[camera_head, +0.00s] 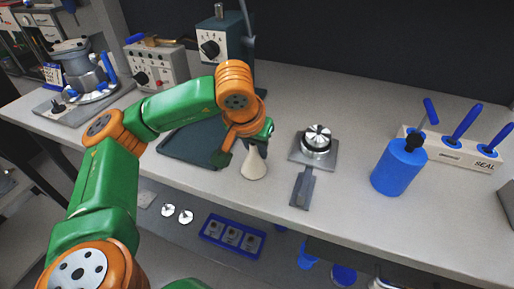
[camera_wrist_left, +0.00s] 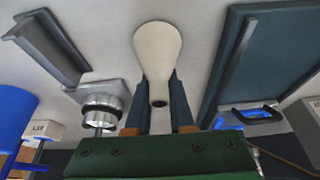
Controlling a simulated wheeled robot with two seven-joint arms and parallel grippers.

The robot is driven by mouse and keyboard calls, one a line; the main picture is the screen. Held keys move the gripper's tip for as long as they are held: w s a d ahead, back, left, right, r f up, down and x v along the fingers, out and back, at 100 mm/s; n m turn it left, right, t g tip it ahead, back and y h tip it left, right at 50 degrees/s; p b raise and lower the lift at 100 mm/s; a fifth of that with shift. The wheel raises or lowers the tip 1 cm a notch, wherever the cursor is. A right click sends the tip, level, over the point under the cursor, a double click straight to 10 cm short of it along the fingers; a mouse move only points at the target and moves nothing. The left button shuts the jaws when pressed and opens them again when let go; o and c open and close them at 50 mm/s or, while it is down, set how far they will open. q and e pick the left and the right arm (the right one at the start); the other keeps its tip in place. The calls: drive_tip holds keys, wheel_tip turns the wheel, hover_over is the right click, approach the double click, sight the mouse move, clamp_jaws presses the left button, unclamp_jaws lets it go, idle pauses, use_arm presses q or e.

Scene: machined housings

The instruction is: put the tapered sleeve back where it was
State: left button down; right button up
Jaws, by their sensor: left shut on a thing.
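The tapered sleeve (camera_head: 254,164) is a cream cone, upright with its wide end down, over the pale bench between the dark green tray and the grey fixture. My left gripper (camera_head: 255,146) is shut on its narrow upper part. In the left wrist view, the sleeve (camera_wrist_left: 157,45) sits between the two dark fingers (camera_wrist_left: 158,95), and its narrow end with a dark hole points toward the palm. I cannot tell whether its wide end touches the bench. My right gripper is not in view.
The dark tray (camera_head: 178,151) lies left of the sleeve. A grey fixture with a silver chuck (camera_head: 317,140) stands to the right, its flat handle toward the front edge. A blue bottle (camera_head: 399,168) and tool rack (camera_head: 449,148) are farther right. Control boxes (camera_head: 157,68) stand behind.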

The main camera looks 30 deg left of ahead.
sight(249, 174)
use_arm(q)
drive_tip(key=shift+f, duration=0.25)
drive_tip(key=c, duration=0.8)
unclamp_jaws()
drive_tip(key=shift+r, duration=0.1)
drive_tip(key=shift+r, duration=0.15)
drive_tip(key=shift+r, duration=0.3)
drive_tip(key=p+v, duration=0.3)
drive_tip(key=v, duration=0.8)
drive_tip(key=shift+s+r, duration=0.2)
